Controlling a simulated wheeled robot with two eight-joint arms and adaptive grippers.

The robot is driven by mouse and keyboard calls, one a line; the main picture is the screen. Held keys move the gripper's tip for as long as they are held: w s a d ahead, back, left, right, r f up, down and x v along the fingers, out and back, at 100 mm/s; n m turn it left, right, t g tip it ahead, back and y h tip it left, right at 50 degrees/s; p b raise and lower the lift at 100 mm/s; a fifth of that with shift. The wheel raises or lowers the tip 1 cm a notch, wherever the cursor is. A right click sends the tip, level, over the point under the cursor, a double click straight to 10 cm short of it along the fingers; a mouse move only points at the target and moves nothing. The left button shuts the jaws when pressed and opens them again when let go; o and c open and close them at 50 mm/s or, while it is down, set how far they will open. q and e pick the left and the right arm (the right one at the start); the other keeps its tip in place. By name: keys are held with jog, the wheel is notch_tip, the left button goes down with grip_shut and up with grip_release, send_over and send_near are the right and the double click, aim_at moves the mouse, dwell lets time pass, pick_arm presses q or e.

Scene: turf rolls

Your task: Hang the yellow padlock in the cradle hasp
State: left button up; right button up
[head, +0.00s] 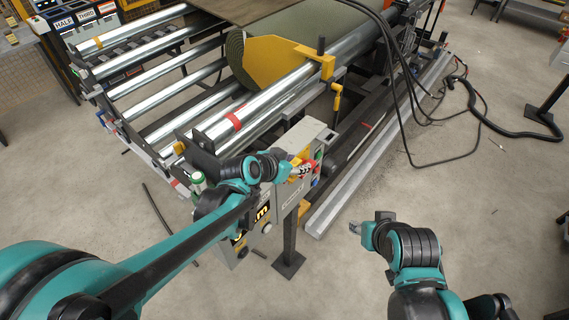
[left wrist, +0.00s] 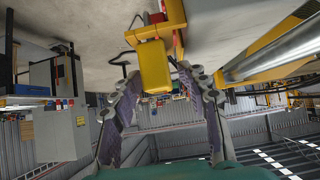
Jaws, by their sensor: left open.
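A yellow block (left wrist: 155,66), which I take to be the padlock, shows in the left wrist view, between and just past my left fingertips. It sits close under a larger yellow part (left wrist: 172,14). My left gripper (left wrist: 165,90) is open, with a finger on each side of the block; I cannot tell whether they touch it. In the head view my left gripper (head: 297,170) is beside the grey control box (head: 312,140) and hides part of it. I cannot make out the cradle hasp for sure. My right gripper (head: 362,228) is low over bare floor, its jaws unclear.
The roller cradle (head: 150,50) holds a green turf roll (head: 236,50) behind a yellow end plate (head: 270,60). A yellow bracket (head: 328,65) sits on the front bar. Black cables (head: 400,110) hang at the right.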

pick_arm(q)
jog(key=v, duration=0.9)
dwell(0.3)
